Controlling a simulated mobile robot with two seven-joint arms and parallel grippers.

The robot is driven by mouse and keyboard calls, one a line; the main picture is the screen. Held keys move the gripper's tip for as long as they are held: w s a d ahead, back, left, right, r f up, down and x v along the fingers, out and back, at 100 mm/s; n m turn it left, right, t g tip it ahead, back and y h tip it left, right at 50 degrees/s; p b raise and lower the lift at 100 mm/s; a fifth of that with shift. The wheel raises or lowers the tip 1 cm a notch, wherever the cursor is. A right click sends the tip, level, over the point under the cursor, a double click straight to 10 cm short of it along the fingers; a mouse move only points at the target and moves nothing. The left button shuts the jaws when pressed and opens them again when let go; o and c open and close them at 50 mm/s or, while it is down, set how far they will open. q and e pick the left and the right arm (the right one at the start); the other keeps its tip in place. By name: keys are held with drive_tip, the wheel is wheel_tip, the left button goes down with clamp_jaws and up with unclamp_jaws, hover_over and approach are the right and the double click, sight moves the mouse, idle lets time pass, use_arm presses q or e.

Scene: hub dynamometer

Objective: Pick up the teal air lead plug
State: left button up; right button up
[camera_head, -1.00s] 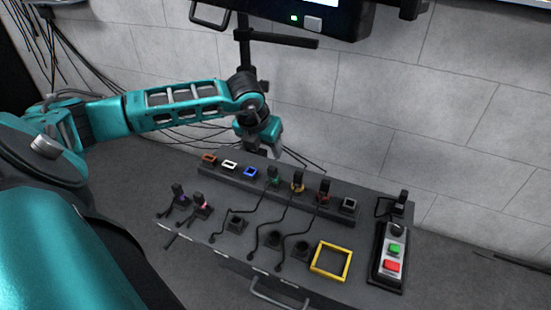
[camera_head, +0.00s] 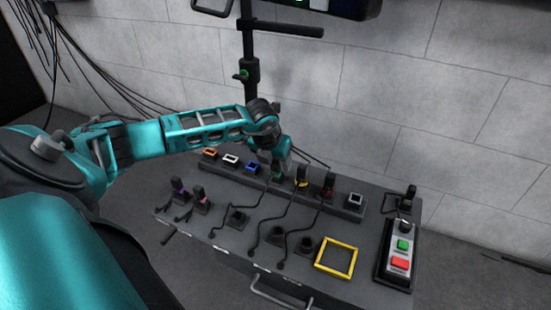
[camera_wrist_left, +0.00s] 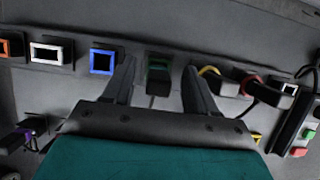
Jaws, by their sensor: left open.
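The teal air lead plug (camera_wrist_left: 157,73) is a dark block with a teal-green part, standing in the back row of sockets. In the wrist view it lies between the two fingers of my left gripper (camera_wrist_left: 159,80), with space on both sides. In the head view my left gripper (camera_head: 281,167) is over the plug's place in the row and largely hides it. The gripper is open and holds nothing. I cannot tell how far the fingertips reach down beside the plug. My right gripper is not in view.
Left of the plug are a blue-framed socket (camera_head: 251,168), a white one (camera_head: 230,159) and an orange one (camera_head: 210,153). Yellow (camera_head: 302,177) and red (camera_head: 328,187) plugs stand close on its right. Cables cross the bench top. A yellow frame (camera_head: 320,262) lies in front.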

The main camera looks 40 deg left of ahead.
use_arm(q)
drive_tip(key=c, duration=0.6)
clamp_jaws()
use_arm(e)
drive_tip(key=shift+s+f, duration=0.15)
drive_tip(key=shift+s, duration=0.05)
